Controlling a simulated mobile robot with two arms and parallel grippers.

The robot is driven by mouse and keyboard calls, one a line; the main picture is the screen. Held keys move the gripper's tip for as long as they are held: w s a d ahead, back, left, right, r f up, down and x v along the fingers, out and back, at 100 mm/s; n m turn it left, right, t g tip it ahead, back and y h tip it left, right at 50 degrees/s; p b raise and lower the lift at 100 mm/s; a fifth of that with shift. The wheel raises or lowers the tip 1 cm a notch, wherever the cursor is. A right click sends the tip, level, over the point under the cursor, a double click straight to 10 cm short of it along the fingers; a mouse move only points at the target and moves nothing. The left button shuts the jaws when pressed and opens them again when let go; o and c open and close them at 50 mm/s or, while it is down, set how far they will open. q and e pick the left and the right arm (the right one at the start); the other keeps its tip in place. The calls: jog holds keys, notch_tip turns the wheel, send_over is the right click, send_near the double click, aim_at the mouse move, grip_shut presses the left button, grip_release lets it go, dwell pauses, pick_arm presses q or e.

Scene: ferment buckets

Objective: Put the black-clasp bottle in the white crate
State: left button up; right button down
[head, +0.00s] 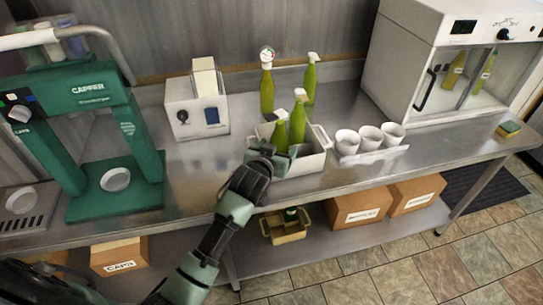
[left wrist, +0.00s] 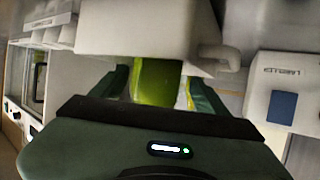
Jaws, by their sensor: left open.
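The white crate (head: 312,160) stands near the front of the steel bench. A green bottle with a dark top (head: 280,137), apparently the black-clasp bottle, stands at the crate's left part. A green bottle with a white top (head: 298,122) stands upright beside it in the crate. My left gripper (head: 268,153) is at the crate's left front, low by the dark-topped bottle. In the left wrist view, green glass (left wrist: 156,82) shows between the open fingers, below the white crate (left wrist: 150,28). The bottle's lower part is hidden, so contact with the crate floor is unclear. My right gripper is out of view.
Two green bottles (head: 267,92) (head: 310,86) stand behind the crate. White cups (head: 370,139) stand close on its right. A white device (head: 197,112) and a green capper (head: 115,130) are to the left. A white cabinet (head: 405,60) is at the right.

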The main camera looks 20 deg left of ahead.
pick_arm(q)
jog(key=v, duration=0.7)
jog(key=shift+b, duration=0.35)
jog(key=shift+s, duration=0.1)
jog(key=s+f+m+g, duration=0.1)
jog(key=s+f+g, duration=0.3)
jog(key=s, duration=0.6)
jog(key=s+f+m+g, duration=0.1)
jog(key=s+f+g, duration=0.3)
jog(key=s, duration=0.7)
jog(key=s+f+g, duration=0.2)
jog(key=s+f, duration=0.4)
jog(key=s, duration=0.4)
notch_tip(320, 180, down, 27)
jog(key=s+g, duration=0.1)
jog(key=s, duration=0.1)
jog(key=s+a+f, duration=0.1)
jog(key=s+f, duration=0.7)
jog(key=s+a+f+g, duration=0.1)
jog(key=s+a+f, duration=0.1)
jog(key=s+f, duration=0.5)
jog(key=shift+s+a+f+m+g+b, duration=0.3)
jog(key=shift+s+f+m+b, duration=0.1)
jog(key=shift+s, duration=0.2)
